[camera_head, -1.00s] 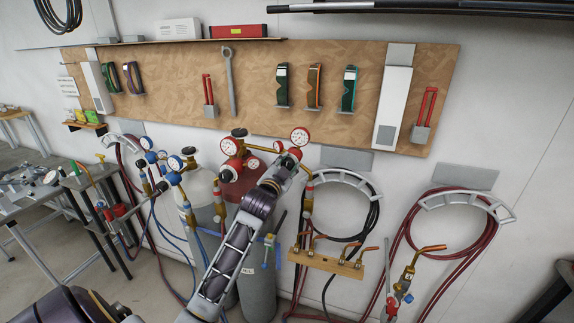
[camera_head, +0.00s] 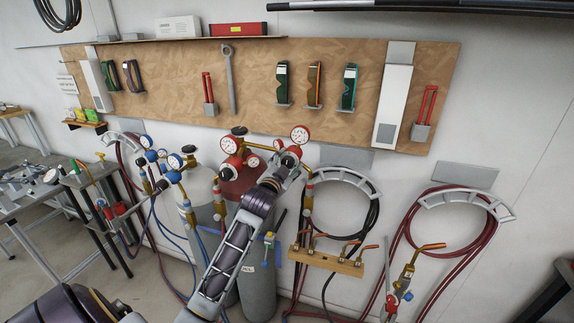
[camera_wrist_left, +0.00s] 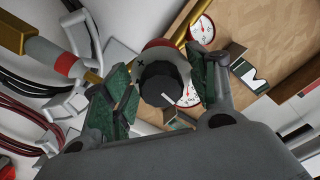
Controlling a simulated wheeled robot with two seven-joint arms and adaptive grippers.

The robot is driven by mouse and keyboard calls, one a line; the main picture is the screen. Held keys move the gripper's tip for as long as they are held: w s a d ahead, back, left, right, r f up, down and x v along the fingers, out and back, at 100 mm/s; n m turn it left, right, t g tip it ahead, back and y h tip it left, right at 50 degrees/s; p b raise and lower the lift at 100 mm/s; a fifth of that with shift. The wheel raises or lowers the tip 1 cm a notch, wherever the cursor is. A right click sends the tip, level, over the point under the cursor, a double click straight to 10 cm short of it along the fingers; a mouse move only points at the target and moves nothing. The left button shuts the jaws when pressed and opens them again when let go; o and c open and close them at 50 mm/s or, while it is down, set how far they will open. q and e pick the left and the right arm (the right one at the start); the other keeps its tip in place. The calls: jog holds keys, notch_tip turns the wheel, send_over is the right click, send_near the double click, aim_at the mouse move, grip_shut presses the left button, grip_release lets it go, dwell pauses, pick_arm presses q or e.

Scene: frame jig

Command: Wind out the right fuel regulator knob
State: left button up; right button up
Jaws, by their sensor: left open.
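The right fuel regulator (camera_head: 293,153) is red with brass fittings and sits at the upper right of the dark red cylinder (camera_head: 238,184). Its knob is mostly hidden by my gripper in the head view. In the left wrist view the black knob (camera_wrist_left: 164,86) has a pale pointer line and sits in a grey collar with a plus mark. My left gripper (camera_head: 287,166) is at the regulator. In the left wrist view its green-padded fingers (camera_wrist_left: 160,74) stand open on either side of the knob; contact is unclear. My right gripper is out of view.
Round gauges (camera_head: 300,135) stand close to the gripper. Blue regulators (camera_head: 174,163) are on the grey cylinder to the left. A brass torch rack (camera_head: 326,262) and hoses on a wall hanger (camera_head: 345,178) lie to the right. A pegboard (camera_head: 255,85) is behind.

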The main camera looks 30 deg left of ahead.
pick_arm(q)
jog(key=shift+s, duration=0.1)
jog(key=v, duration=1.1)
jog(key=shift+s+d, duration=0.2)
jog(key=shift+s, duration=0.15)
dwell(0.6)
